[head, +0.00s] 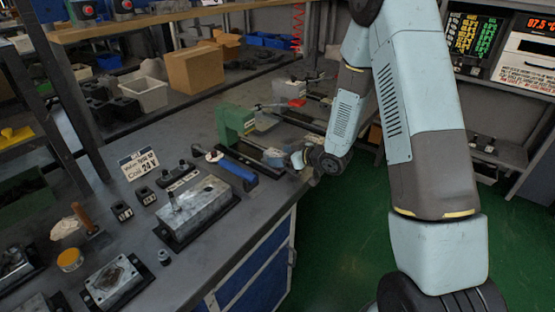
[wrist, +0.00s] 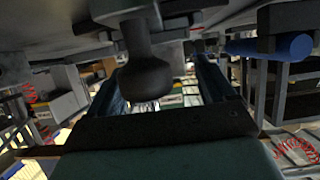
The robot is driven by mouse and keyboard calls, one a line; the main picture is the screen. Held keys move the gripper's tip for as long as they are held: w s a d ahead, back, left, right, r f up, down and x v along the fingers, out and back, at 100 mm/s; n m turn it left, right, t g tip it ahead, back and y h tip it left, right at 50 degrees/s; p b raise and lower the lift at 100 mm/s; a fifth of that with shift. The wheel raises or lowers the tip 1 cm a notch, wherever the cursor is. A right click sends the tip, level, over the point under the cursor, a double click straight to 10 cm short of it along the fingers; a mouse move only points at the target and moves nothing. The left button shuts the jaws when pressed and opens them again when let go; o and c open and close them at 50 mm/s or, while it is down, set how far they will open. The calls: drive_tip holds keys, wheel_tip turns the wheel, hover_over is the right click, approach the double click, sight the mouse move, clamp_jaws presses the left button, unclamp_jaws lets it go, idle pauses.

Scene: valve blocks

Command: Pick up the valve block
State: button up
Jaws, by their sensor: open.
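A grey metal valve block (head: 197,212) with a small upright stem sits on a dark base on the workbench, at left of centre in the head view. A second grey block (head: 118,280) with a dark recess lies at the lower left; I cannot tell which one is meant. My gripper (head: 284,158) is open at the bench's right edge, beside the green vise, well right of and beyond the stemmed block. In the wrist view my gripper (wrist: 162,88) shows its two fingers apart. A dark rounded knob hangs in front of them. I cannot make out a valve block there.
The green vise (head: 236,122) stands close to my gripper. A blue-handled tool (head: 231,166) lies between it and the stemmed block. A label card (head: 138,164), small black blocks and a yellow-lidded jar (head: 69,259) are on the left. Green floor (head: 345,245) is open at right.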

sight(278, 155)
drive_tip(key=shift+x, duration=1.7)
drive_tip(key=shift+c, duration=0.3)
drive_tip(key=c, duration=1.3)
drive_tip(key=shift+r, duration=0.1)
